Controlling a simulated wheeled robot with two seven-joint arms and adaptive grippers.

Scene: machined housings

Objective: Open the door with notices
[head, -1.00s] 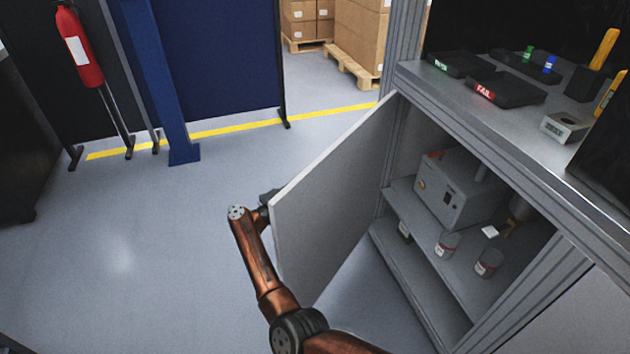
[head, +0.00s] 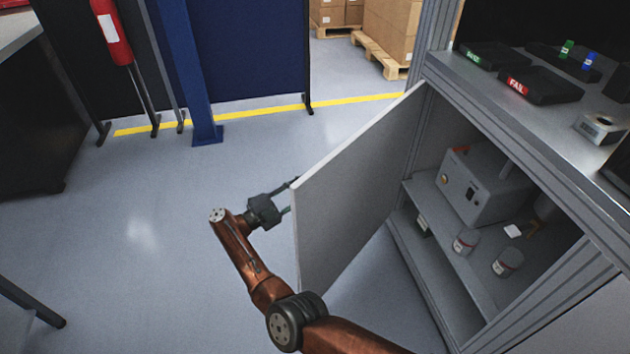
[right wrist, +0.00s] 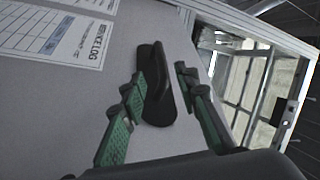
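The cabinet door (head: 350,200) stands swung well open, showing its plain inner face in the head view. In the right wrist view its outer face (right wrist: 150,25) carries printed notices (right wrist: 62,35) and a black handle (right wrist: 157,85). My right gripper (head: 289,197) is at the outer side of the door near its free edge, with the fingertips partly hidden by the door. In the right wrist view my right gripper (right wrist: 160,75) is open, with its fingers on either side of the handle and gaps visible. My left gripper is not in view.
The open cabinet holds a grey box-shaped unit (head: 483,188) and jars (head: 466,241) on its shelf. Trays (head: 540,85) lie on the counter above. The floor (head: 130,230) left of the door is clear. A blue partition (head: 250,55) and a fire extinguisher (head: 110,30) stand behind.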

